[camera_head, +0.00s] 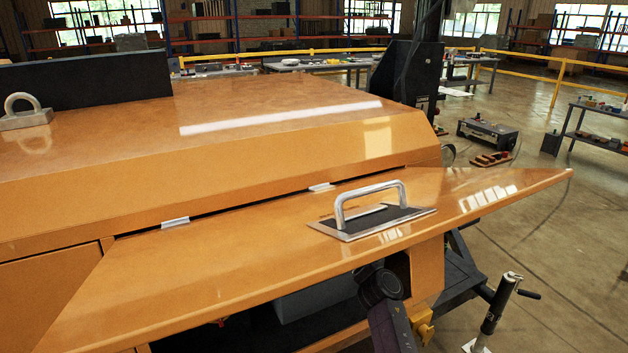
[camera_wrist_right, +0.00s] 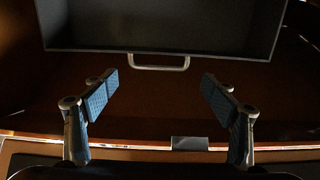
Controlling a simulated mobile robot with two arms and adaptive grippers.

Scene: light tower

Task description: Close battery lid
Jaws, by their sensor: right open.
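The battery lid (camera_head: 240,270) is an orange panel standing out from the orange housing, raised along a hinged seam, with an open dark space below it. A silver handle (camera_head: 370,196) on a dark plate sits on its top face. My right arm reaches up beneath the lid's front edge in the head view; its gripper is hidden there. In the right wrist view my right gripper (camera_wrist_right: 159,84) is open and empty, its blue-padded fingers spread before a brown surface, likely the lid's underside. A dark panel (camera_wrist_right: 160,25) with a silver handle (camera_wrist_right: 159,66) lies beyond the fingertips. My left gripper is out of view.
The orange housing (camera_head: 220,120) fills the left and carries a lifting ring (camera_head: 24,110). Pale hinges (camera_head: 175,223) line the seam. A jack with a crank (camera_head: 497,310) stands at lower right. Open floor lies to the right, with workbenches and a yellow railing farther back.

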